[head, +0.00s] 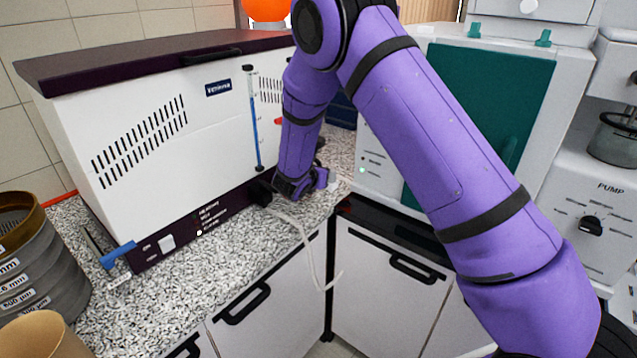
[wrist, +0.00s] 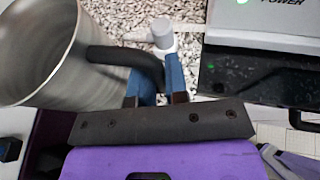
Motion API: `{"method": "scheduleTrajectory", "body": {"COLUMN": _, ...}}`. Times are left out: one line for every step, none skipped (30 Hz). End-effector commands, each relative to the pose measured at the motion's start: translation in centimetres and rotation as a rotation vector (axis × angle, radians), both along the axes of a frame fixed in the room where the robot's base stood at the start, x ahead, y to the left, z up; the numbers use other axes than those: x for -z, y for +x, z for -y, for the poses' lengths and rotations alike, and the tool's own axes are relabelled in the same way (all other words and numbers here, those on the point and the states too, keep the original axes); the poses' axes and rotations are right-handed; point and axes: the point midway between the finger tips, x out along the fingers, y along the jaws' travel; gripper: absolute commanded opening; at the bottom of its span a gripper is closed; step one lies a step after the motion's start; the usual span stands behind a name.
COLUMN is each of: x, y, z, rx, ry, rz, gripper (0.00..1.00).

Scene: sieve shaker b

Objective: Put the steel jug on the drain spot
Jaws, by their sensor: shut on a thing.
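The steel jug (wrist: 55,50) fills the left of the wrist view, and its black handle (wrist: 128,62) reaches to the right. My gripper (wrist: 160,78) has its blue fingers shut on that handle. The jug's base is hidden, so I cannot tell whether it touches the counter. In the head view the jug is hidden, with my purple wrist low over the speckled counter beside the white cabinet machine (head: 140,100). I cannot make out a marked drain spot in either view.
A small white cylindrical fitting (wrist: 162,35) stands just beyond the fingers. A dark-fronted unit (wrist: 255,70) is close on the right. A pale hose (head: 312,262) hangs over the counter edge. Stacked sieves (head: 40,265) stand at the left; the front counter (head: 215,270) is clear.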

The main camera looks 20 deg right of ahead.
Motion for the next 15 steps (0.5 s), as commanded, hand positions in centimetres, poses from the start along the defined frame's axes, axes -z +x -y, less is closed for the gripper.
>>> {"method": "scheduleTrajectory", "body": {"x": 0.0, "y": 0.5, "z": 0.0, "rx": 0.001, "ry": 0.000, "rz": 0.003, "gripper": 0.00}}
{"method": "scheduleTrajectory", "body": {"x": 0.0, "y": 0.8, "z": 0.0, "rx": 0.001, "ry": 0.001, "rz": 0.003, "gripper": 0.00}}
{"method": "scheduleTrajectory", "body": {"x": 0.8, "y": 0.6, "z": 0.0, "rx": 0.001, "ry": 0.000, "rz": -0.002, "gripper": 0.00}}
{"method": "scheduleTrajectory", "body": {"x": 1.3, "y": 0.6, "z": 0.0, "rx": 0.000, "ry": -0.002, "rz": -0.003, "gripper": 0.00}}
{"method": "scheduleTrajectory", "body": {"x": 1.7, "y": 0.6, "z": 0.0, "rx": 0.000, "ry": -0.001, "rz": -0.002, "gripper": 0.00}}
{"method": "scheduleTrajectory", "body": {"x": 2.4, "y": 0.6, "z": 0.0, "rx": -0.001, "ry": 0.000, "rz": -0.003, "gripper": 0.00}}
{"method": "scheduleTrajectory", "body": {"x": 2.8, "y": 0.6, "z": 0.0, "rx": -0.001, "ry": -0.001, "rz": -0.003, "gripper": 0.00}}
{"method": "scheduleTrajectory", "body": {"x": 3.1, "y": 0.6, "z": 0.0, "rx": -0.001, "ry": -0.001, "rz": -0.002, "gripper": 0.00}}
{"method": "scheduleTrajectory", "body": {"x": 3.4, "y": 0.6, "z": 0.0, "rx": 0.000, "ry": -0.001, "rz": -0.001, "gripper": 0.00}}
{"method": "scheduleTrajectory", "body": {"x": 3.5, "y": 0.6, "z": 0.0, "rx": 0.000, "ry": 0.000, "rz": 0.000, "gripper": 0.00}}
{"method": "scheduleTrajectory", "body": {"x": 3.6, "y": 0.6, "z": 0.0, "rx": -0.001, "ry": 0.001, "rz": 0.001, "gripper": 0.00}}
{"method": "scheduleTrajectory", "body": {"x": 3.6, "y": 0.6, "z": 0.0, "rx": 0.000, "ry": 0.001, "rz": 0.002, "gripper": 0.00}}
{"method": "scheduleTrajectory", "body": {"x": 3.6, "y": 0.6, "z": 0.0, "rx": 0.000, "ry": 0.001, "rz": 0.002, "gripper": 0.00}}
{"method": "scheduleTrajectory", "body": {"x": 3.5, "y": 0.6, "z": 0.0, "rx": 0.000, "ry": 0.001, "rz": 0.002, "gripper": 0.00}}
{"method": "scheduleTrajectory", "body": {"x": 3.5, "y": 0.6, "z": 0.0, "rx": 0.000, "ry": 0.001, "rz": 0.002, "gripper": 0.00}}
